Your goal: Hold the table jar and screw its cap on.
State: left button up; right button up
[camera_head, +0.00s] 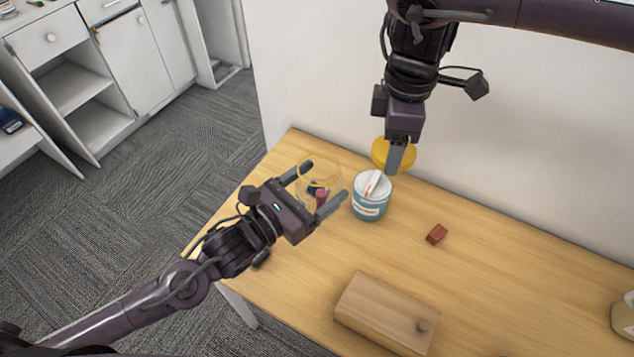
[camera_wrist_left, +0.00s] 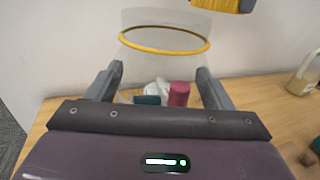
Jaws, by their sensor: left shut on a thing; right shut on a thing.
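The table jar (camera_head: 318,170) is clear, with a yellow ring near its top; it also shows in the left wrist view (camera_wrist_left: 165,41). My left gripper (camera_head: 326,181) is shut on the jar, one finger on each side. The yellow cap (camera_head: 403,157) is held by my right gripper (camera_head: 391,166), up and to the right of the jar in the head view and apart from it. The cap's edge shows at the top of the left wrist view (camera_wrist_left: 232,5). Small dark and maroon items show through the jar. The right fingers partly hide the cap.
A blue and white tub (camera_head: 370,204) stands right of the jar, below the cap in the picture. A small red-brown block (camera_head: 436,234), a wooden box (camera_head: 385,308) and a beige container (camera_head: 624,315) are on the table. A wall runs behind.

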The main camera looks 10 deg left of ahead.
jog(key=a+r+n, duration=0.3)
jog(key=a+n, duration=0.2)
jog(key=n, duration=0.3)
pick_arm(q)
jog(key=shift+r, duration=0.1)
pick_arm(e)
jog(key=n, duration=0.9)
send_near(319, 154)
jog(key=s+d, duration=0.2)
jog(key=s, duration=0.1)
jog(key=n, duration=0.1)
jog(key=a+n, duration=0.1)
jog(key=shift+s+a+r+n, duration=0.3)
jog(key=shift+r, duration=0.1)
jog(key=shift+f, duration=0.1)
jog(key=shift+f, duration=1.95)
jog(key=shift+f, duration=0.85)
jog(key=shift+f, duration=0.55)
